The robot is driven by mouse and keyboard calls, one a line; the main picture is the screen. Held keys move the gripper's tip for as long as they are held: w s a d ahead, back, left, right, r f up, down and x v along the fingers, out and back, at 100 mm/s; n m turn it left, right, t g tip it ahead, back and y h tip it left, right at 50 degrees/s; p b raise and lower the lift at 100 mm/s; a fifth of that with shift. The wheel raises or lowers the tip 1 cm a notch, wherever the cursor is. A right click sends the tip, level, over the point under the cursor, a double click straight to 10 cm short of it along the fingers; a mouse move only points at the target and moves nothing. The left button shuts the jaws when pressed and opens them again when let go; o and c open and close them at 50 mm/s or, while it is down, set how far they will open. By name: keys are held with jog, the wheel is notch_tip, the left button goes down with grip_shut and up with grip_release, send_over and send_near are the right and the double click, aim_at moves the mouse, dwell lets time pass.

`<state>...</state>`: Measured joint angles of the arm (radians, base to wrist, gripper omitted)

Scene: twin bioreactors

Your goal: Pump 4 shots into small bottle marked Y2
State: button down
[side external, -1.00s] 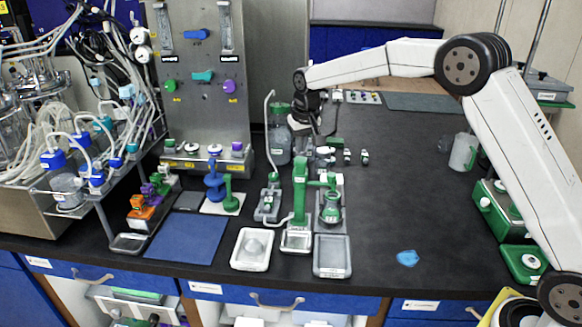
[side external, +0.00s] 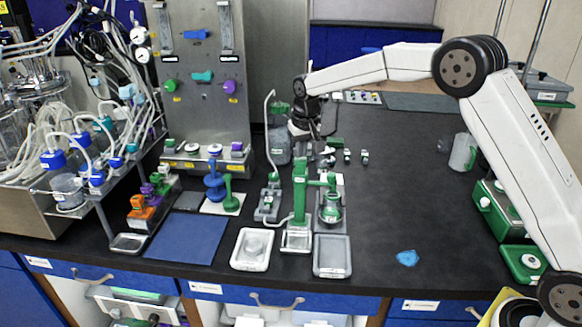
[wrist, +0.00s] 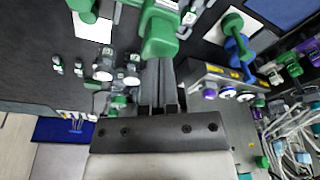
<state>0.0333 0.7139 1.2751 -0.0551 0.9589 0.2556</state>
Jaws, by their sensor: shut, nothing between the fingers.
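My gripper (side external: 302,136) hangs low at the back of the bench, beside a large clear bottle with a green cap (side external: 279,142). In the wrist view my gripper (wrist: 159,100) is shut and empty, its fingers pointing at the green pump stand (wrist: 160,36). That green pump stand (side external: 300,200) is upright near the bench front, with a green-topped flask (side external: 331,211) at its right. Several small bottles stand behind it, including two little ones (side external: 347,157) (side external: 364,157) and larger ones (wrist: 103,68) (wrist: 128,74). Their markings are too small to read, so I cannot tell which is Y2.
A white tray (side external: 241,262) and a grey tray (side external: 332,270) lie at the front edge. A blue mat (side external: 170,250) and a steel valve panel (side external: 178,125) are at left. Tubing crowds the far left. The dark bench (side external: 410,190) at right is mostly clear.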

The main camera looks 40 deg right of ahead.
jog(key=shift+f, duration=1.35)
jog(key=shift+r, duration=2.1)
jog(key=shift+f, duration=0.25)
jog(key=shift+f, duration=0.7)
